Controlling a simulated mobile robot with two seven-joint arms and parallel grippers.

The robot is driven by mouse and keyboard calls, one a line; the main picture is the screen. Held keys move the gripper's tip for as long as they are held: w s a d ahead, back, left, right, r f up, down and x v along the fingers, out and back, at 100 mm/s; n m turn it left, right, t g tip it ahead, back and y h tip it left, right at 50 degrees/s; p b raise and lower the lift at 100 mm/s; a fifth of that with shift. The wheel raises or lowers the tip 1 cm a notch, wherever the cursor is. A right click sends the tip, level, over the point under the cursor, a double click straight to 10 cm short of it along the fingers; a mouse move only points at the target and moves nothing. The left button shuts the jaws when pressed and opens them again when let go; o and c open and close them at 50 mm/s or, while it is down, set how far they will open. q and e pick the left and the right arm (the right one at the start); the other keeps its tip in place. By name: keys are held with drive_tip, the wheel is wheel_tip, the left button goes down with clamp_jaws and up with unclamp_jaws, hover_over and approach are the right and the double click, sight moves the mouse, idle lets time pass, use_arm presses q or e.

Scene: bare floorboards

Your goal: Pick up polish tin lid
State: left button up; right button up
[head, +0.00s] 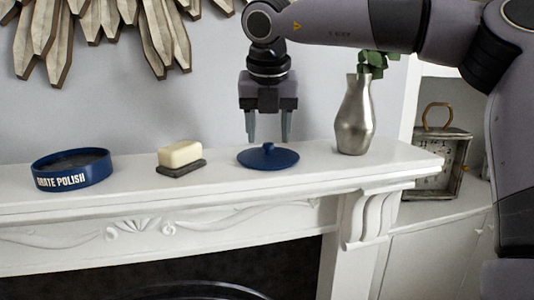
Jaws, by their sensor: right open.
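The open polish tin (73,171), blue with white lettering reading "GRATE POLISH" in part, stands at the left of the shelf. My right gripper (268,138) points straight down above the lid. I cannot tell whether the fingertips touch the lid. My left gripper is not in view.
A cream block on a dark dish (181,158) sits between tin and lid. A silver vase (355,120) with green leaves stands close to the right of my gripper. A clock (440,160) stands on a lower ledge at right. The mantel's front edge is near the lid.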

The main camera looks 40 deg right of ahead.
drive_tip(key=shift+x, duration=1.05)
clamp_jaws()
drive_tip(key=shift+r, duration=0.15)
